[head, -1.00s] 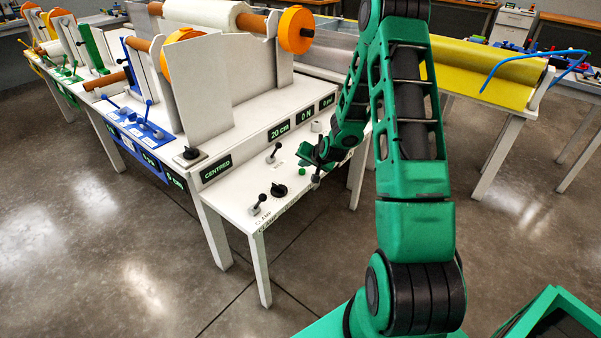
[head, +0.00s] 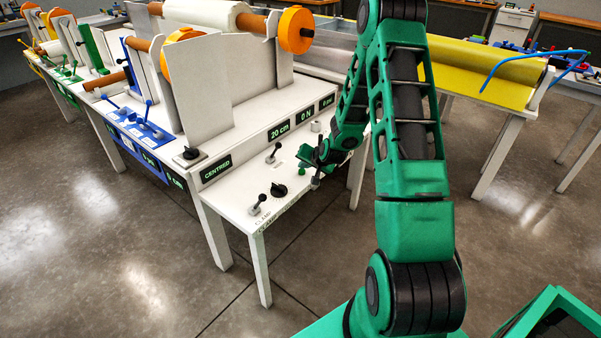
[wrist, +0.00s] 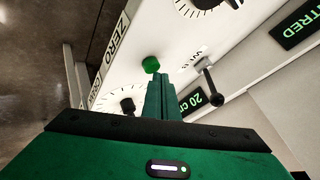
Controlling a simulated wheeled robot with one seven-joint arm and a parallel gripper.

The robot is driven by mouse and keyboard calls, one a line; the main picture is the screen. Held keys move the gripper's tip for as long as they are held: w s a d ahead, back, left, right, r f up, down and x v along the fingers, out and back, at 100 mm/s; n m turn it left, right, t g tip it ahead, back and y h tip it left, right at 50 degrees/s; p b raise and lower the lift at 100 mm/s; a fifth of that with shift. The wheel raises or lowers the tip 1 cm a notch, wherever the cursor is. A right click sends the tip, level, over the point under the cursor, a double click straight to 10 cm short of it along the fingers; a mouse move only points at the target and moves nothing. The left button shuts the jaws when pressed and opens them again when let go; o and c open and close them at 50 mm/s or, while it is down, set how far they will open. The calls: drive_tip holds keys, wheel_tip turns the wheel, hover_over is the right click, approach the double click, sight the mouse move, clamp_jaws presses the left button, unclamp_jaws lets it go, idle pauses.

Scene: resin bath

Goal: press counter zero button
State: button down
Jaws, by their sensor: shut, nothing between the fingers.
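The green round button (wrist: 151,64) stands on the white control panel in the wrist view, close to a label reading ZERO (wrist: 116,42). My gripper (wrist: 160,74) is shut and empty, with its green fingertips right beside the button in the picture. I cannot tell whether they touch it. In the head view my gripper (head: 303,163) is small and low over the panel, at the button, which it partly covers. The counter display reading 20 cm (head: 279,131) is on the upright face behind; it also shows in the wrist view (wrist: 192,99).
A black-knobbed lever (wrist: 208,82) rises close to the right of my fingers in the wrist view. Another lever (head: 273,153), a black dial knob (head: 279,190) and a front lever (head: 259,203) stand on the panel. The CENTRED display (head: 216,170) is to the left.

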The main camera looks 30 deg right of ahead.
sight(304, 173)
drive_tip(key=shift+f, duration=0.6)
idle(1.1)
drive_tip(key=shift+r, duration=1)
drive_tip(key=shift+r, duration=0.1)
drive_tip(key=shift+r, duration=2.45)
drive_tip(key=shift+s, duration=0.1)
